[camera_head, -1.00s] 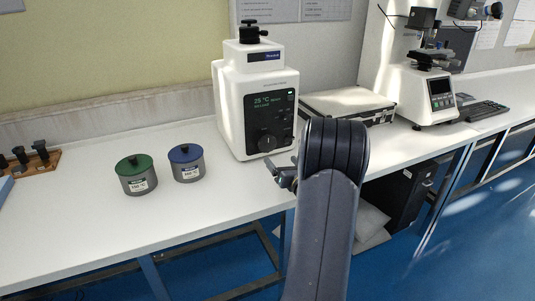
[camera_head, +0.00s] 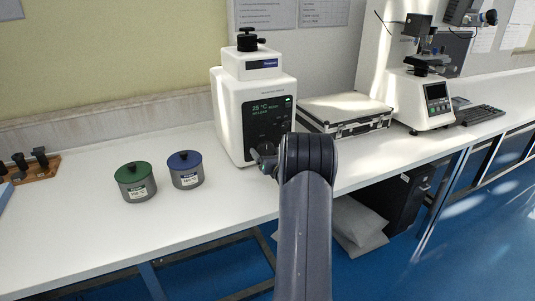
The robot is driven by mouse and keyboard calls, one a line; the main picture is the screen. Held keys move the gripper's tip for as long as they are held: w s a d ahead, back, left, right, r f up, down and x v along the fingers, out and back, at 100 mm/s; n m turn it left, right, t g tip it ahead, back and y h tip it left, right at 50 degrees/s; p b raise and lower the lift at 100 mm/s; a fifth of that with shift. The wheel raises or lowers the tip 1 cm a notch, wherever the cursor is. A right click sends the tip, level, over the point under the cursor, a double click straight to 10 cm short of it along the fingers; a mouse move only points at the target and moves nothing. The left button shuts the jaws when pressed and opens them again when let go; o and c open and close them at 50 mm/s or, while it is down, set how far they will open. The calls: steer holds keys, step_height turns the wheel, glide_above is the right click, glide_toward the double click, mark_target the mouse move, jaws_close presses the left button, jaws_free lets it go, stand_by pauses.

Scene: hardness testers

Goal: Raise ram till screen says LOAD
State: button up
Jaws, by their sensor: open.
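A white instrument (camera_head: 228,115) with a dark front panel stands upright on the bench, with a black knobbed fitting (camera_head: 247,41) on top. Its screen (camera_head: 268,109) shows green text starting with "25 °C"; the smaller words are too small to read surely. My gripper (camera_head: 262,160) is open at the lower front of the panel, over the place of the round dial. The gripper and my arm hide most of the dial, and I cannot tell whether the jaws touch it. I cannot make out a separate ram.
Two grey pots, one with a green lid (camera_head: 133,168) and one with a blue lid (camera_head: 184,159), stand left of the instrument. A silver case (camera_head: 345,110) lies to its right. A microscope-like tester (camera_head: 428,95) and a keyboard (camera_head: 480,114) are farther right. The bench front is clear.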

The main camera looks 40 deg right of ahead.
steer(key=shift+c, duration=0.3)
steer(key=c, duration=0.9)
steer(key=shift+f+m+b, duration=0.1)
steer(key=shift+m+b, duration=0.2)
steer(key=shift+b, duration=0.2)
